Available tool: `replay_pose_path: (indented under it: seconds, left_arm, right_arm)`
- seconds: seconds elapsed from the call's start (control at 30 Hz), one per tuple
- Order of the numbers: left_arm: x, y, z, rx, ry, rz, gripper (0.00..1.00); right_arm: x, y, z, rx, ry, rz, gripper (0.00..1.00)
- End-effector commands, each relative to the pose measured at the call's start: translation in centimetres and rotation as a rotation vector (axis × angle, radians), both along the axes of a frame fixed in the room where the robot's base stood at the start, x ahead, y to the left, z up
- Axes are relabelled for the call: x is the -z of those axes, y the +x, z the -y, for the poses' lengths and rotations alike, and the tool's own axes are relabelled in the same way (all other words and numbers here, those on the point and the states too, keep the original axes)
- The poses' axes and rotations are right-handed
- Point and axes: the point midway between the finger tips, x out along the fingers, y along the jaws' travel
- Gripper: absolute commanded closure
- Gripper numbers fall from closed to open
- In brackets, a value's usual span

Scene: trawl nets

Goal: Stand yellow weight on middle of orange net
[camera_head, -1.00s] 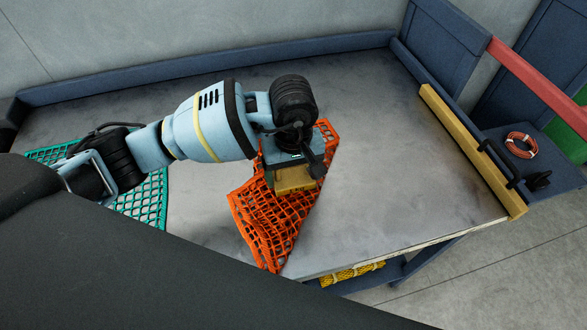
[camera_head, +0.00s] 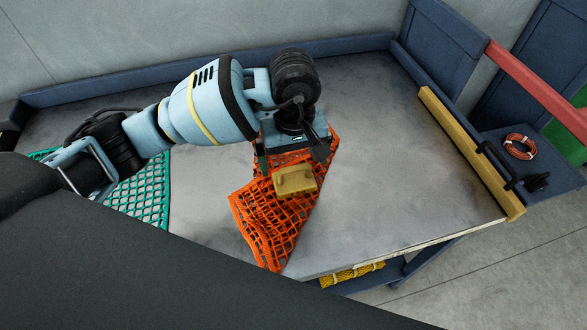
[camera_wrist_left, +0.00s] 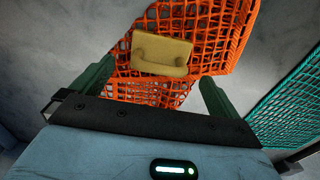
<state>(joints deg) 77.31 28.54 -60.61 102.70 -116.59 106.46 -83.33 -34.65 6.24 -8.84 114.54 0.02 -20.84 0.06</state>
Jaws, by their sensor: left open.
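The yellow weight (camera_head: 294,180) is a small block resting on the orange net (camera_head: 262,222), near the net's middle. In the left wrist view the weight (camera_wrist_left: 161,53) lies with orange mesh (camera_wrist_left: 215,28) around it. My left gripper (camera_head: 292,158) is open and empty, just behind and above the weight and apart from it. Its two dark green fingers show in the left wrist view (camera_wrist_left: 150,88), with the weight beyond their tips. The part of the net under my gripper is partly hidden. My right gripper is not in view.
A teal net (camera_head: 146,195) lies at the left of the grey table (camera_head: 390,150). A yellow beam (camera_head: 470,150) runs along the table's right edge. The table right of the orange net is clear.

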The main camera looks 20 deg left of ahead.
Motion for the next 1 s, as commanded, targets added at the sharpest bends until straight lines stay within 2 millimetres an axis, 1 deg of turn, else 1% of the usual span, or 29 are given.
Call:
replay_pose_path:
  seconds: [0.03, 0.2, 0.3, 0.4, 0.6, 1.0]
  left_arm:
    - [-1.3, 0.1, 0.0, 0.001, 0.001, 0.004, 0.00]
    - [-4.5, 0.1, 0.0, 0.001, -0.001, 0.004, 0.00]
    - [-6.0, 0.1, 0.0, 0.000, -0.001, 0.003, 0.00]
    - [-6.9, 0.0, 0.0, 0.000, 0.000, 0.000, 0.00]
    - [-7.7, 0.0, 0.0, 0.000, 0.000, -0.001, 0.00]
    - [-7.7, 0.0, 0.0, 0.000, 0.000, -0.001, 0.00]
  right_arm:
    - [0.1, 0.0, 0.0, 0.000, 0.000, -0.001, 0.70]
    - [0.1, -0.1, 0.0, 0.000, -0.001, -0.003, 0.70]
    - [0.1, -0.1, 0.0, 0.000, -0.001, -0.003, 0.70]
    - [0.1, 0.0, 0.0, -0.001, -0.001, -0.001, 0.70]
    - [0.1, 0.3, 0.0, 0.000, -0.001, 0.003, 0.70]
    - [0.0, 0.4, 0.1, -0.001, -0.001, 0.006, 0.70]
